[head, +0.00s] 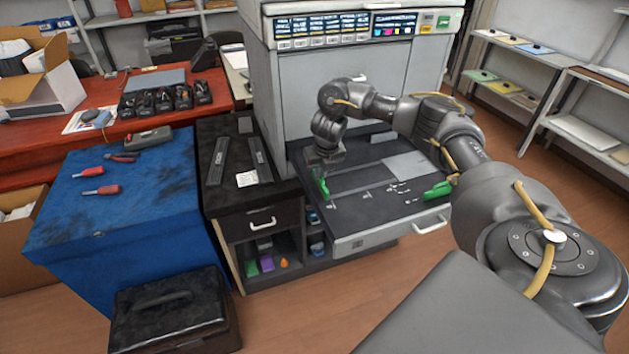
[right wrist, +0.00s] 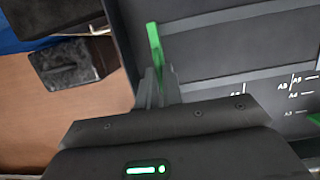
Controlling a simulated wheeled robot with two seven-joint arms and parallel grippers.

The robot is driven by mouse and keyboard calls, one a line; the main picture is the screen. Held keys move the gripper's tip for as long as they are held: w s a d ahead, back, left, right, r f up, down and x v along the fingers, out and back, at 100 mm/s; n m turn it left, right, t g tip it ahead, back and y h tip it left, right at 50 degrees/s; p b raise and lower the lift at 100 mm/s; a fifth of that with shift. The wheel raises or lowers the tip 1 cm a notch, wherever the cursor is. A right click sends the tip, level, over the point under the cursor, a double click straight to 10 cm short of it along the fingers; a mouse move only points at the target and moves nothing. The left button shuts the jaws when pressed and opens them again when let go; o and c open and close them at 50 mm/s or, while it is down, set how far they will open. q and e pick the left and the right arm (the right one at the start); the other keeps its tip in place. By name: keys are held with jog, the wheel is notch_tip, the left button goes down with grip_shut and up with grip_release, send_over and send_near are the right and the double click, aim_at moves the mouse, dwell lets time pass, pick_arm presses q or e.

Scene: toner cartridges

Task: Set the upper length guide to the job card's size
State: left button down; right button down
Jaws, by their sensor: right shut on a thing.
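A green guide (head: 321,188) stands at the left side of the pulled-out paper tray (head: 352,226). My right gripper (head: 319,171) reaches down to it and is shut on it. In the right wrist view the green guide (right wrist: 154,45) sticks out beyond the closed fingers (right wrist: 158,86). A second green guide (head: 437,190) sits at the right side of the tray, apart from the gripper. White size marks (right wrist: 293,85) are printed on the tray floor. A small white card (head: 247,178) lies on the dark cabinet; its writing is too small to read. My left gripper is out of view.
The printer body (head: 340,85) rises behind the tray. A blue-covered table (head: 120,200) with tools stands left, with a black case (head: 172,310) in front. Shelves (head: 560,90) stand at the right. Two dark strips lie on the cabinet (head: 225,200).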

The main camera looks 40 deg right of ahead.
jog(key=shift+s+d+b, duration=0.2)
jog(key=shift+s+d, duration=0.5)
jog(key=shift+d, duration=1.35)
jog(key=shift+s+d+b, duration=0.15)
jog(key=shift+s+d, duration=0.6)
jog(key=shift+d, duration=1.3)
jog(key=shift+s+d+b, duration=0.2)
jog(key=shift+s+d, duration=0.5)
jog(key=shift+d, duration=1.35)
jog(key=c, duration=1.7)
grip_release()
jog(key=shift+a, duration=0.1)
jog(key=p+v, duration=0.2)
jog(key=w+p+v, duration=0.1)
jog(key=p+v, duration=0.4)
jog(key=shift+w+d+r, duration=0.15)
jog(key=shift+w+d, duration=0.15)
jog(key=shift+w, duration=0.05)
